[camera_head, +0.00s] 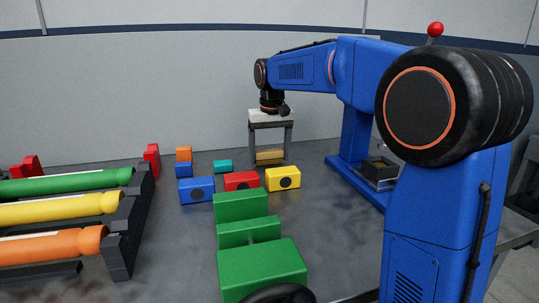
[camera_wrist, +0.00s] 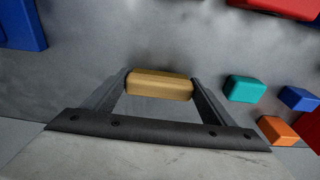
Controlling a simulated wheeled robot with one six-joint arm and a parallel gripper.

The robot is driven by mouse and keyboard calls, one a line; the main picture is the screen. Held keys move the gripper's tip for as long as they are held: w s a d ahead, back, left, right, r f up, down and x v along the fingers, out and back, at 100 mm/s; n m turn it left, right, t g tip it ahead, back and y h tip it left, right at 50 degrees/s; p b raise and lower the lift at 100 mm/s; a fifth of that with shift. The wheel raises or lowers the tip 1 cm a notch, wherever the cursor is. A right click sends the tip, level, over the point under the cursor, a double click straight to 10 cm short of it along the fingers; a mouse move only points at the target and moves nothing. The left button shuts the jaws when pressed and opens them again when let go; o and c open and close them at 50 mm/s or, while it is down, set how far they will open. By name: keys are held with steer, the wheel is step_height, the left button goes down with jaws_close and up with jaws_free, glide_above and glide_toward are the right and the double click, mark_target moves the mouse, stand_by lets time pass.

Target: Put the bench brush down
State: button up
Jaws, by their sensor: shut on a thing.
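My gripper (camera_head: 270,156) points down over the far middle of the grey table. Its two fingers are shut on a tan, wood-coloured block, which I take to be the bench brush (camera_head: 270,154). In the wrist view the brush (camera_wrist: 160,85) lies crosswise between the fingertips of my gripper (camera_wrist: 159,88), touched at both ends. No bristles can be made out. The brush is low, close to the table top; I cannot tell whether it touches it.
Teal (camera_head: 222,166), blue (camera_head: 196,190), red (camera_head: 241,181) and yellow (camera_head: 283,178) blocks stand left and in front of my gripper. Green blocks (camera_head: 262,270) are nearer. A rack (camera_head: 120,240) holds coloured cylinders at left. A metal tray (camera_head: 378,181) is at right. Bare table lies right of the yellow block.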

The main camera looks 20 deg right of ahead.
steer(key=shift+f, duration=0.2)
steer(key=o, duration=1)
step_height(320, 180, up, 12)
steer(key=s, duration=0.1)
steer(key=shift+s, duration=0.25)
